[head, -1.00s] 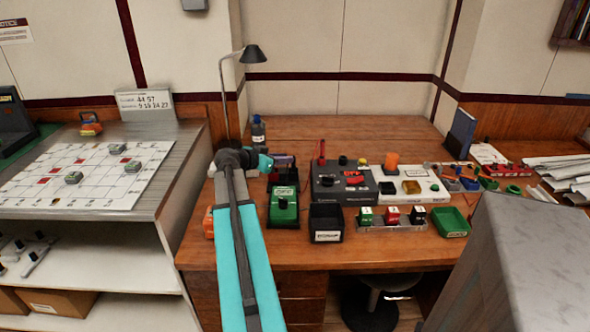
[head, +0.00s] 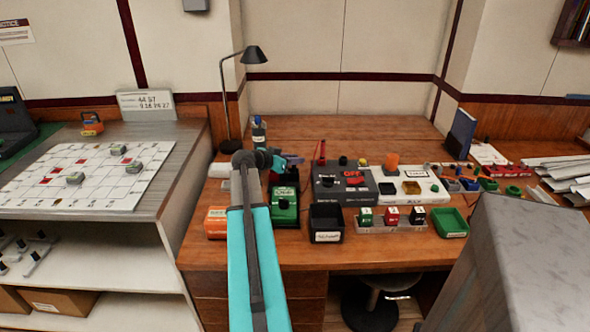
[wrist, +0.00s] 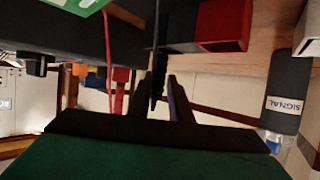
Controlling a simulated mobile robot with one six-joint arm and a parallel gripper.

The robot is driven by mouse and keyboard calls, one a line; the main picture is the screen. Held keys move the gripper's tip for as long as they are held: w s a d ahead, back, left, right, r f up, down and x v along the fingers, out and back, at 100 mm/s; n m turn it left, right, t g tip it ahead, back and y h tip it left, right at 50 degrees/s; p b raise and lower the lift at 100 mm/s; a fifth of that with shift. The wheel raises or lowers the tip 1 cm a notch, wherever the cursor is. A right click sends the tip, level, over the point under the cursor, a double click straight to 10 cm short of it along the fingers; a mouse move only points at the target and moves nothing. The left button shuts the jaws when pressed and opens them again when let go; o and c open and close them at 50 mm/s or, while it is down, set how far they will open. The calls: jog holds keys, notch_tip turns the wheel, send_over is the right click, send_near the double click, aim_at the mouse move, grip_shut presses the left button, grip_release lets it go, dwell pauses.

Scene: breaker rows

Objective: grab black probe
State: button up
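My gripper (head: 290,161) is over the desk, behind the green meter (head: 285,207). In the wrist view my gripper (wrist: 161,95) shows two dark fingers apart, so it is open. A thin black upright piece, seemingly the black probe (wrist: 156,50), lines up between the fingers with gaps on both sides. I cannot tell how deep between them it is. A red probe (head: 322,150) stands at the grey OFF box (head: 330,195). A red piece with a red lead (wrist: 120,90) shows left of the fingers in the wrist view.
A bottle (head: 259,132) and desk lamp (head: 229,145) stand behind my arm; the SIGNAL bottle (wrist: 286,95) shows at right in the wrist view. A black bin (head: 326,226), breaker row (head: 391,226) and green tray (head: 450,222) line the front.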

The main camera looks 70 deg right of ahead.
jog(key=shift+x, duration=1.5)
grip_shut()
